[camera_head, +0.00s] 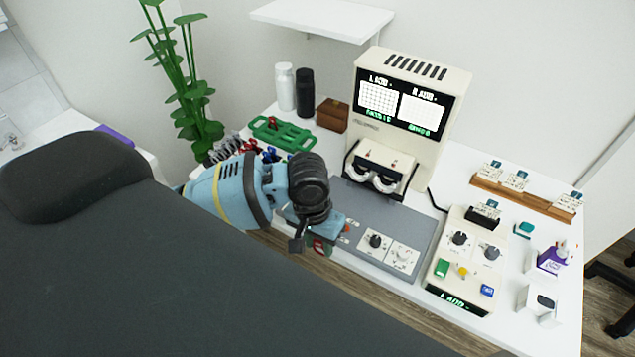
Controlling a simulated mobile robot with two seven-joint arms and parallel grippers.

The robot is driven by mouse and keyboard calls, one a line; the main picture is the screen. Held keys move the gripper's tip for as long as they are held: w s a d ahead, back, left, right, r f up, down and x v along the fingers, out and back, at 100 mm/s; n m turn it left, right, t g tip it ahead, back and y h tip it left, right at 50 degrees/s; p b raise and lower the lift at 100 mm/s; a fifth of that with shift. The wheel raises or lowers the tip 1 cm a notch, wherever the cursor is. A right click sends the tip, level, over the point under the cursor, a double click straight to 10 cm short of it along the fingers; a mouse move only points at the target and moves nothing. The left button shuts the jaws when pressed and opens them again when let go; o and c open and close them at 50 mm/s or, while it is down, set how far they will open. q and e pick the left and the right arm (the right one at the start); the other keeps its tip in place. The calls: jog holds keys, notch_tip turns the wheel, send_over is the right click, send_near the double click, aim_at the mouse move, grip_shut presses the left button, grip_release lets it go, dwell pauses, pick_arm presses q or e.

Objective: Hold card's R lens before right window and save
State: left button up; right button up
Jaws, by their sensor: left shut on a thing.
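My left gripper (318,234) is at the front left of the grey panel, mostly hidden by its own wrist. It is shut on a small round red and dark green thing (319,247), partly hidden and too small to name. The cream tester (447,97) has a lit screen (402,103) with two grids. Below are two round white-rimmed windows, the left (358,173) and the right (384,184); my gripper is in front of and below them. A card (486,211) stands in the slot of the cream control box (430,284). My right gripper is not in view.
The box has knobs, green (442,268), yellow (463,271) and blue (487,290) buttons. A wooden rack (540,205) holds several cards. A green tray (283,133) lies behind my arm.

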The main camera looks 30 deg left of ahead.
pick_arm(q)
jog(key=w+d+r+h, duration=0.2)
jog(key=w+r+h, duration=0.1)
jog(key=w+r, duration=0.3)
jog(key=w+d+r+h, duration=0.2)
jog(key=w+r, duration=0.4)
jog(key=r, duration=0.1)
jog(key=shift+d+r+h+p, duration=0.2)
jog(key=shift+d+h+p, duration=0.05)
jog(key=shift+h+p, duration=0.15)
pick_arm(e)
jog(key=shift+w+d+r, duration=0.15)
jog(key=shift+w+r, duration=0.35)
pick_arm(q)
jog(key=shift+f, duration=0.1)
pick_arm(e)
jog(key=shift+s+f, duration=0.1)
pick_arm(q)
jog(key=w+f+b, duration=0.3)
jog(key=f, duration=0.3)
jog(key=shift+f+b, duration=0.3)
jog(key=shift+f, duration=0.1)
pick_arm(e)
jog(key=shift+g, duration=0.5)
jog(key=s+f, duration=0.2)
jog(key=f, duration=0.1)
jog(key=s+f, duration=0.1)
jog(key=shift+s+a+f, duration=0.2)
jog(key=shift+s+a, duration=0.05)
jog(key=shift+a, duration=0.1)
